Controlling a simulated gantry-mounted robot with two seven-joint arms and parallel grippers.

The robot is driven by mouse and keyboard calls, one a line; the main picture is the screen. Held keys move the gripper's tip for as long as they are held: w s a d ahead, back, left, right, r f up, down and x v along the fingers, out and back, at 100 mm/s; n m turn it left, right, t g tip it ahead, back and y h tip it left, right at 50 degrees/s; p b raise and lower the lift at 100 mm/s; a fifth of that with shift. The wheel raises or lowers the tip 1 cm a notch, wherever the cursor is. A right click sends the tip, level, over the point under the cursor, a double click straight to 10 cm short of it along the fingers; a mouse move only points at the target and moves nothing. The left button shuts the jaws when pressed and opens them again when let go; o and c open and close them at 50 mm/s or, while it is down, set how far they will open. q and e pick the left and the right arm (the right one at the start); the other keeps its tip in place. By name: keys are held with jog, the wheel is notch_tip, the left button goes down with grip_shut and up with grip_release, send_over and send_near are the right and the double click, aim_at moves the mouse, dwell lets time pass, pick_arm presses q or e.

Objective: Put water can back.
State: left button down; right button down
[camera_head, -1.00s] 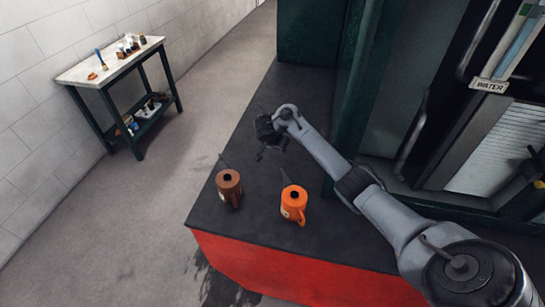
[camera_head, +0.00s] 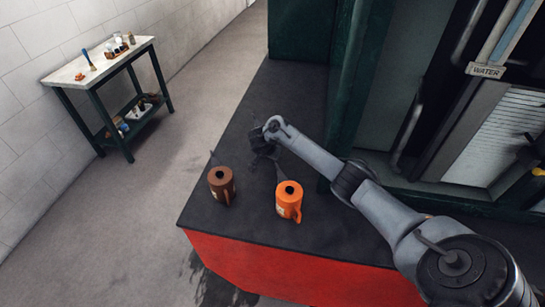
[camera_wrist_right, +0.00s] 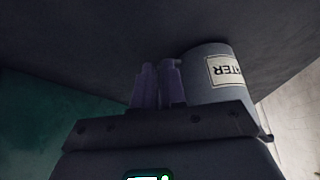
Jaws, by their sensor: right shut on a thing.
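The water can (camera_wrist_right: 206,75) is grey with a white label, seen upside down and partly cut off, in the right wrist view. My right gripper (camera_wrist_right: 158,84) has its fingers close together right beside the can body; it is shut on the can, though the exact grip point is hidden. In the head view my right gripper (camera_head: 260,142) is over the dark top, behind the cans; the water can cannot be made out there. An orange can (camera_head: 289,203) and a brown can (camera_head: 222,187) stand upright at the near end of the dark top. My left gripper is not in view.
The dark top (camera_head: 235,227) has a red front side. A green post and cab wall (camera_head: 345,120) rise on the right, close to my right arm. A "WATER" plate (camera_head: 486,70) is at upper right. A side table (camera_head: 83,72) with small items stands at the left wall.

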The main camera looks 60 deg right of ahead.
jog(key=shift+f, duration=0.1)
jog(key=c, duration=1.2)
grip_release()
